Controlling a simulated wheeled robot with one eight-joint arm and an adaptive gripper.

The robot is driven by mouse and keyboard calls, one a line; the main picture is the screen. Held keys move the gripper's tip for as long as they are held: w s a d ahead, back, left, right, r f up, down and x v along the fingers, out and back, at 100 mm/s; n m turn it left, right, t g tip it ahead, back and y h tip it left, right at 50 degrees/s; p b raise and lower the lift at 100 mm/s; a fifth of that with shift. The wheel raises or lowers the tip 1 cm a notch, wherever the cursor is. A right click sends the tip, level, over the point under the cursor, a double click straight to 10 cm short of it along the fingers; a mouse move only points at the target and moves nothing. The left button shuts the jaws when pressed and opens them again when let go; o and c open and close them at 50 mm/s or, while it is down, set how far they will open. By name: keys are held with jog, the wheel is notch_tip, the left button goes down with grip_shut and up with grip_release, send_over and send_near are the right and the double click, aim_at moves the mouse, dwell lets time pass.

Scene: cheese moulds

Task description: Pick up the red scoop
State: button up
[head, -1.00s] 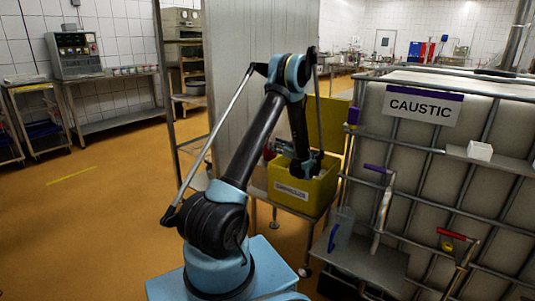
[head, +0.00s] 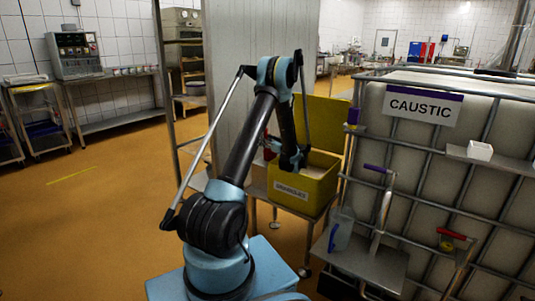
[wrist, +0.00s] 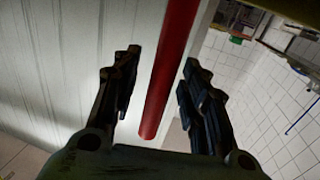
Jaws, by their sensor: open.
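In the wrist view a straight red bar (wrist: 168,75), which looks like the red scoop's handle, runs between the two dark fingers of my gripper (wrist: 160,62). The fingers stand apart, with a visible gap on each side of the bar. The scoop's bowl is not seen in the wrist view. In the head view a small bit of red (head: 268,152) shows just left of my arm's end, at the yellow bin (head: 318,190). My gripper is mostly hidden behind my arm there.
The yellow bin has its lid raised and holds pale contents. A pale upright panel (head: 240,90) stands close behind it. The white caustic tank (head: 440,120) in its metal cage is at the right, with a clear jug (head: 341,228) on a low shelf. Floor at left is open.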

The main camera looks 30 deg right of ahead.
grip_shut()
jog(key=shift+r, duration=0.1)
dwell(0.3)
